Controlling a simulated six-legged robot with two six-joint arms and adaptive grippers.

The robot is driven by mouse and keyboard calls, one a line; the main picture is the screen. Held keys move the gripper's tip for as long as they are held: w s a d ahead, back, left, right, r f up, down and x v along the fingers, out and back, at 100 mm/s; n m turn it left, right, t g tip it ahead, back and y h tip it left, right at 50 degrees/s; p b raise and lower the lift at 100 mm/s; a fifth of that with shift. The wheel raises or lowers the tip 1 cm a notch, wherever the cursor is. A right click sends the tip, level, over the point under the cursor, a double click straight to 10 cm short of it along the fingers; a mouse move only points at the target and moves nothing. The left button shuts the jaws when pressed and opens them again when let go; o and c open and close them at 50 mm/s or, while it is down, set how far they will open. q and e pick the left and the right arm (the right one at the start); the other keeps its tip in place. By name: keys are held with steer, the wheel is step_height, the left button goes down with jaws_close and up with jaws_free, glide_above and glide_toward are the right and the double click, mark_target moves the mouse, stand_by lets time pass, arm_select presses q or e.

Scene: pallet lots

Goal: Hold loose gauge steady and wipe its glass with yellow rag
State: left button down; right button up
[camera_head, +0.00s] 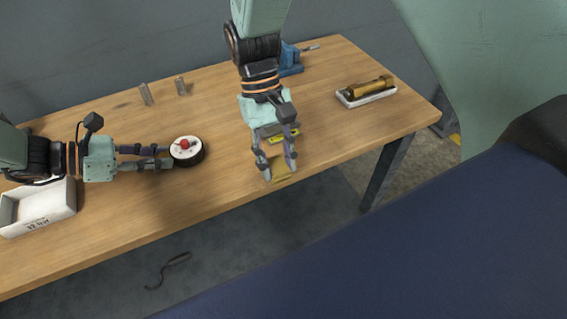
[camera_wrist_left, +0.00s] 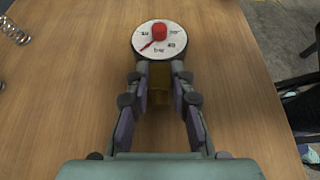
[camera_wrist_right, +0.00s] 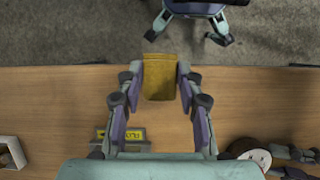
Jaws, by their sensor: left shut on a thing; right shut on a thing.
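The loose gauge (camera_head: 187,152) has a black rim, a white dial and a red spot on its face; it also shows in the left wrist view (camera_wrist_left: 145,50), dial up. My left gripper (camera_head: 168,157) is shut on the gauge's brass stem (camera_wrist_left: 160,93) from the left, low over the table. My right gripper (camera_head: 276,173) is shut on the yellow rag (camera_head: 285,171), near the table's front edge and apart from the gauge. The right wrist view shows the rag (camera_wrist_right: 160,77) between the fingertips, with the gauge (camera_wrist_right: 247,157) at lower right.
A white bin (camera_head: 68,200) stands at the left front of the wooden table (camera_head: 225,190). A small yellow-labelled item (camera_head: 285,138) lies behind my right gripper. A blue vise (camera_head: 291,60) and a tray (camera_head: 370,98) with a brass cylinder are further right. Metal springs (camera_head: 146,94) stand at the back.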

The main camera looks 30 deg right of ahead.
mark_target(198, 141)
steer(key=w+a+r+m+y, duration=0.1)
steer(key=w+m, duration=0.1)
steer(key=w+a+r+m, duration=0.1)
steer(key=w+a+m, duration=0.1)
steer(key=w, duration=0.1)
steer(key=w+a+r+m+y, duration=0.1)
steer(key=w+a+m, duration=0.1)
steer(key=w, duration=0.1)
steer(key=shift+a+m+t+y, duration=0.2)
steer(key=shift+m+t+y, duration=0.1)
steer(key=shift+t, duration=0.1)
steer(key=w+a+r+m+t+y, duration=0.2)
steer(key=w+a+r+m+t, duration=0.25)
steer(key=m, duration=0.45)
steer(key=shift+w+a+f+m+g, duration=0.1)
steer(key=shift+w+f+m, duration=0.2)
steer(key=shift+f, duration=0.65)
steer(key=shift+w+a+f+m+g, duration=0.15)
steer(key=shift+f+m, duration=0.3)
steer(key=shift+f, duration=0.45)
steer(key=shift+w+f+m+g, duration=0.1)
steer(key=shift+w+f+m, duration=0.2)
steer(key=shift+f, duration=0.65)
steer(key=shift+f, duration=0.4)
steer(key=shift+w, duration=0.35)
steer(key=shift+s, duration=0.2)
